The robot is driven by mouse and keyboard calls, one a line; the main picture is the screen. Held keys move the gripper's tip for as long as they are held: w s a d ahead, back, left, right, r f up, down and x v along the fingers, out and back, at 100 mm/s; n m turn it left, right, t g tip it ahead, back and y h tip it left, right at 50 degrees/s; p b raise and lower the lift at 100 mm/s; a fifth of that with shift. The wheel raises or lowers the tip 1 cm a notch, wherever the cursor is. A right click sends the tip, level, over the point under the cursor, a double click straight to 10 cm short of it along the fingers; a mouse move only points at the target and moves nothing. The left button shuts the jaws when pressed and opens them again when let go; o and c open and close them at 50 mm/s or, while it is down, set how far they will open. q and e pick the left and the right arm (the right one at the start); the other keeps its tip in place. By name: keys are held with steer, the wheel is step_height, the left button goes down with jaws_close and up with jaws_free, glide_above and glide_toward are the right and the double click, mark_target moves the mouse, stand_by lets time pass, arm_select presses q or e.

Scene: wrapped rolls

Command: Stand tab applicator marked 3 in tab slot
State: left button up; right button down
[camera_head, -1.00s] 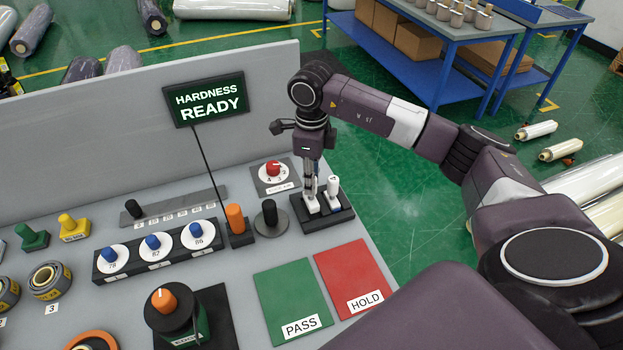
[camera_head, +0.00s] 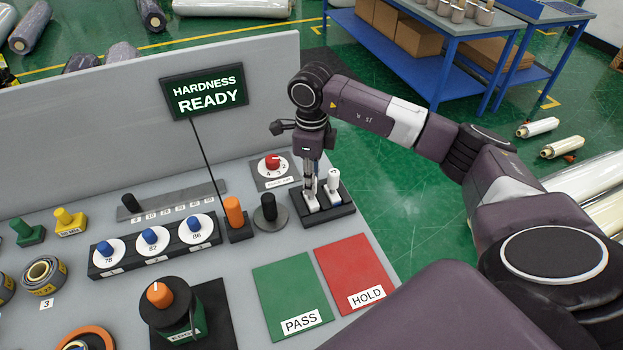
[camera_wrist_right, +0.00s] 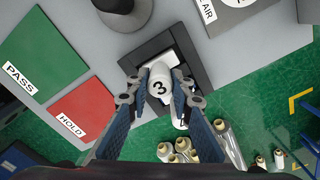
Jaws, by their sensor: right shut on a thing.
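The tab applicator marked 3 (camera_wrist_right: 160,84) is a white piece with a round top, between the fingertips of my right gripper (camera_wrist_right: 160,92) in the right wrist view. My right gripper (camera_head: 311,188) is shut on it and points down over the black two-place tab holder (camera_head: 342,212) in the head view. The applicator's white base appears at the holder's left place, but I cannot tell if it is fully seated. A second white applicator (camera_head: 333,181) stands in the right place, close beside my fingers. My left gripper is not in view.
A red dial (camera_head: 272,162) and a dark round-based post (camera_head: 269,210) stand left of the holder. Green PASS (camera_head: 290,290) and red HOLD (camera_head: 350,265) mats lie in front. The panel's right edge is close to the holder, with green floor beyond.

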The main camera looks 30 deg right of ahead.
steer(key=c, duration=1.6)
jaws_free()
step_height(320, 180, up, 12)
steer(key=shift+r, duration=0.1)
